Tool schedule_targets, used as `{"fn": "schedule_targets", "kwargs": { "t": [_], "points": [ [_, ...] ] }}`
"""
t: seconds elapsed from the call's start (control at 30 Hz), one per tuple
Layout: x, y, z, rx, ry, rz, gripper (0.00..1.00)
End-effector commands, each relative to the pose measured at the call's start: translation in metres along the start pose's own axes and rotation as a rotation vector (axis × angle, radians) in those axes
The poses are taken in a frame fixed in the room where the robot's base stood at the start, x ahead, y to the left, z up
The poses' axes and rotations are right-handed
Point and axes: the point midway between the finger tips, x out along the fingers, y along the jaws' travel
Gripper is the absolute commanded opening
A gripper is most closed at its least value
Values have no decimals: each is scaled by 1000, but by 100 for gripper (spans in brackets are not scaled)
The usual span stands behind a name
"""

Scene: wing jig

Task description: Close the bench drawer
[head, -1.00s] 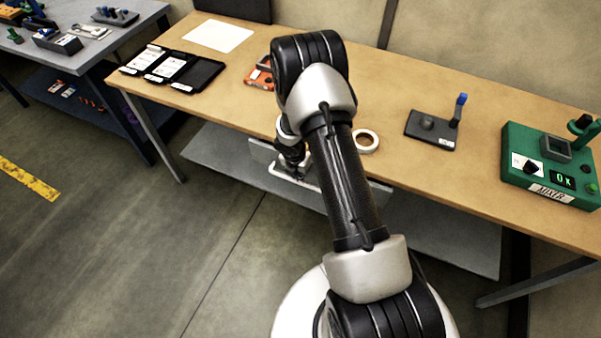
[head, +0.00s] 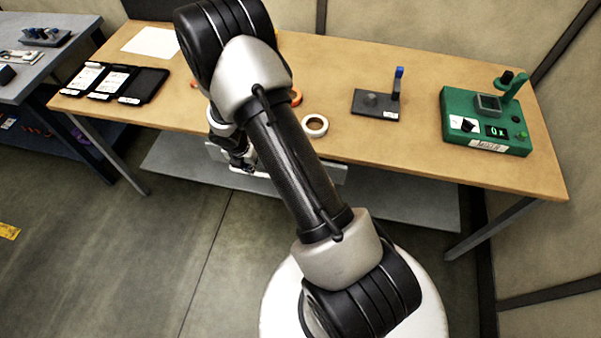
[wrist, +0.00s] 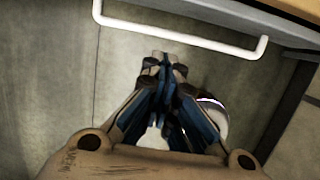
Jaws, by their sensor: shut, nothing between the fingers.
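The bench drawer's grey front (head: 325,172) shows below the bench's front edge in the head view, partly hidden by my arm. I cannot tell how far out it stands. Its white bar handle (head: 250,172) is by my gripper (head: 243,163). In the wrist view the drawer front (wrist: 205,12) runs along the top, and the handle (wrist: 180,38) crosses just beyond my fingertips. My gripper (wrist: 163,62) is shut and empty, with its tips close to the handle bar. I cannot tell whether they touch it.
The wooden bench top (head: 430,150) holds a tape roll (head: 314,125), a black stand with a blue handle (head: 376,103), a green mixer box (head: 485,120) and black trays (head: 143,85). A grey lower shelf (head: 410,203) lies beneath.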

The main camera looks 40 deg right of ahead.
Motion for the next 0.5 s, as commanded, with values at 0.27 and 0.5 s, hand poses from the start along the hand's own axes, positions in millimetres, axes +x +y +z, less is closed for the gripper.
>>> {"fn": "schedule_targets", "kwargs": {
  "t": [0.27, 0.5],
  "points": [
    [64, -166, -21, 939, 132, -376, 0],
    [78, -288, -152, 2272, 279, -1178, 0]
  ]
}}
